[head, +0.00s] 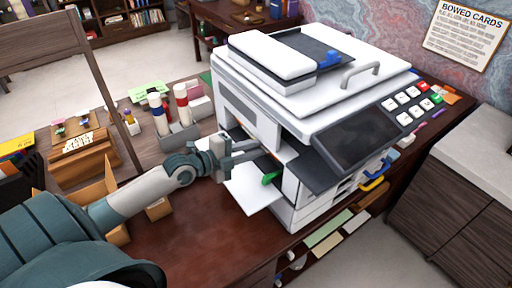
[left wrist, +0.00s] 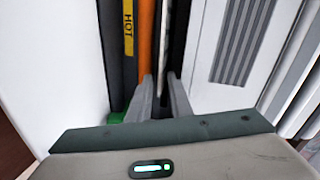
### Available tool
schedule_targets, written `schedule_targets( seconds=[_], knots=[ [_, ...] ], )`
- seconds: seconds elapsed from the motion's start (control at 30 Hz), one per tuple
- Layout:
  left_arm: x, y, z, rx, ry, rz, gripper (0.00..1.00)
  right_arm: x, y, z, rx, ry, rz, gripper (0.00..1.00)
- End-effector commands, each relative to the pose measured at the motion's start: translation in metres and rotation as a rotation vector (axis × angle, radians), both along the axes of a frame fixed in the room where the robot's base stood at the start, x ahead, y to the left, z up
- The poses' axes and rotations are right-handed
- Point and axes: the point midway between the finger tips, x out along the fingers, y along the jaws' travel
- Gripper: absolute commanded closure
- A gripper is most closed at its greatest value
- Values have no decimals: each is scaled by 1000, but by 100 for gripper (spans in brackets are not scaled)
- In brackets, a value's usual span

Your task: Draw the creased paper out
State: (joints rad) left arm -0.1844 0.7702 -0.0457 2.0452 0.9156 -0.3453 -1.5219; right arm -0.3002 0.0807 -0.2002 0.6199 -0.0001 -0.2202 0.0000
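The white copier (head: 310,95) stands on the desk with its left side open. My left gripper (head: 258,150) reaches into that opening from the left, its two fingers apart. In the left wrist view the fingers (left wrist: 160,85) point inward with a narrow gap between them. A thin pale edge (left wrist: 161,50), perhaps the creased paper, runs in line with this gap beside an orange roller (left wrist: 145,45). I cannot tell any contact. Most of the paper is hidden inside the copier. My right gripper is not in view.
A white side flap (head: 250,190) hangs open below the gripper, with a green lever (head: 270,178) beside it. A yellow "HOT" label (left wrist: 128,30) is inside, left of the roller. Bottles (head: 158,115) stand left of the copier. The desk front (head: 190,240) is clear.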

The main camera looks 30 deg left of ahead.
Motion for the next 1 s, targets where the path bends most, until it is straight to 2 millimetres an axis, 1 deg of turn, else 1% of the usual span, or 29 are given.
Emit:
schedule_targets(
  seconds=[0.1,0.13,0.2,0.57,0.73,1.0],
  knots=[
    [0,0,0,0,0,0,81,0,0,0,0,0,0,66],
    [0,0,0,0,0,0,84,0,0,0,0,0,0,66],
    [0,0,0,0,0,0,100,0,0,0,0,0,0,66],
    [-2,1,-2,0,4,1,100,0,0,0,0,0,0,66],
    [-9,4,-2,1,4,1,100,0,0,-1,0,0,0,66],
    [-26,11,-3,1,7,0,100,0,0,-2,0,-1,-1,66]
  ],
)
